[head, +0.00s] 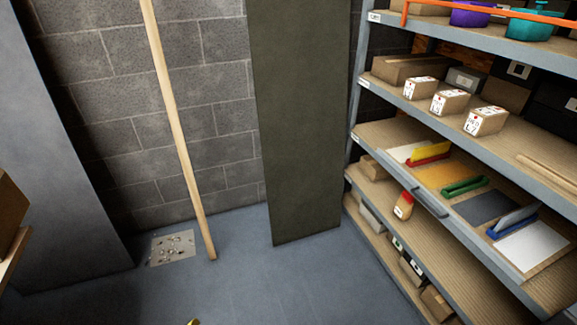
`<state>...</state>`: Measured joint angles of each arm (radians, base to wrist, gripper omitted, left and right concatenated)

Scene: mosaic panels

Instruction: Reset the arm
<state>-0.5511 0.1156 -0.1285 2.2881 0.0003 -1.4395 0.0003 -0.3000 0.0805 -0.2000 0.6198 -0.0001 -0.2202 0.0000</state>
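Neither of my grippers shows clearly in the head view, and no arm can be made out. A small yellow tip (193,322) pokes in at the bottom edge; I cannot tell what it belongs to. On a middle shelf of the rack lie flat panels: an orange one (447,180), a dark one (482,208) and a white one (533,245). A red and yellow piece (430,154), a green handled piece (464,186) and a blue piece (513,221) rest on or beside them.
The metal shelf rack (430,209) fills the right side, with small labelled boxes (450,102) above and a red-capped bottle (404,205) lower down. A wooden pole (176,125) and a dark board (300,120) lean at the block wall. The floor (270,285) in front is clear.

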